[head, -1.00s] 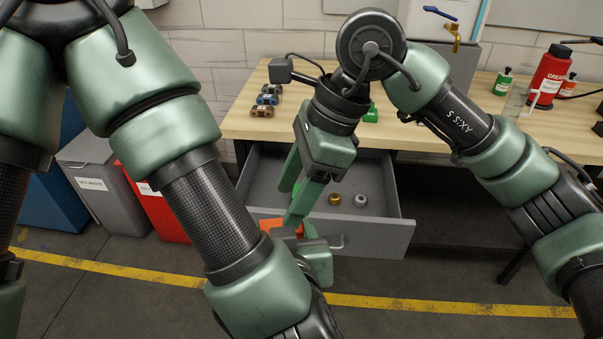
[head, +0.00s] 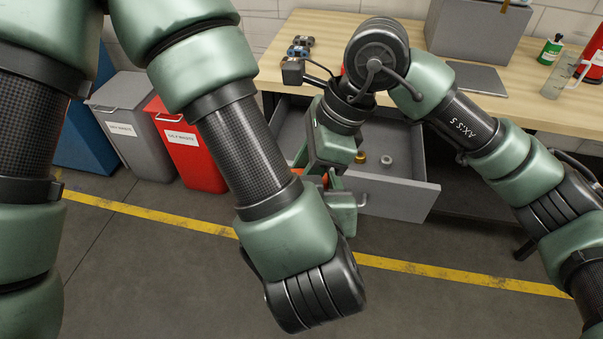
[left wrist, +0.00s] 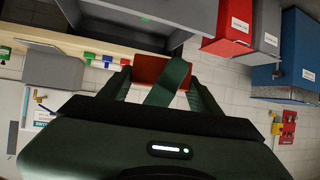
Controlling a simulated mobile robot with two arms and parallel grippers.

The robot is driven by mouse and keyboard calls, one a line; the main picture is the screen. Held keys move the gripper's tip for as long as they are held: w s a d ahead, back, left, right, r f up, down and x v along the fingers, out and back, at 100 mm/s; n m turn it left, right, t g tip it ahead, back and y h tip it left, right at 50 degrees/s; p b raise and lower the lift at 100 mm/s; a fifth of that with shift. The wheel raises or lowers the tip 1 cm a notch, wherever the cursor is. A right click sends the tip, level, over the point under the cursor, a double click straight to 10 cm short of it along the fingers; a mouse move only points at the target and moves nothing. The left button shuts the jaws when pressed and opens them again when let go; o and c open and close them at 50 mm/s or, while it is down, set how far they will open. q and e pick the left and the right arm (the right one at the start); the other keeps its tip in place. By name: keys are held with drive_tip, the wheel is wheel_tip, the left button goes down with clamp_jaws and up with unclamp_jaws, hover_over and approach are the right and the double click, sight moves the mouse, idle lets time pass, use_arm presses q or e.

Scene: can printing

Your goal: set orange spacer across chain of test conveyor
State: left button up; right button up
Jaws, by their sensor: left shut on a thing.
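The orange spacer (left wrist: 148,69) sits between the two fingers of my left gripper (left wrist: 159,80) in the left wrist view, and the fingers are shut on it. A green finger of my right gripper (head: 324,165) crosses in front of the spacer there. In the head view only a sliver of the spacer (head: 326,179) shows between the two grippers, which meet in front of the drawer. My left gripper (head: 341,208) is mostly behind my forearm. Whether the right fingers are closed on the spacer is hidden. The test conveyor is not in view.
The open grey drawer (head: 405,195) holds small brass and silver rings (head: 386,161). Above it is the wooden workbench (head: 320,30) with several small blocks. Grey (head: 122,125) and red (head: 188,145) waste bins stand left. The floor in front is clear.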

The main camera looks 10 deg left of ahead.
use_arm(q)
drive_tip(key=o, duration=1.5)
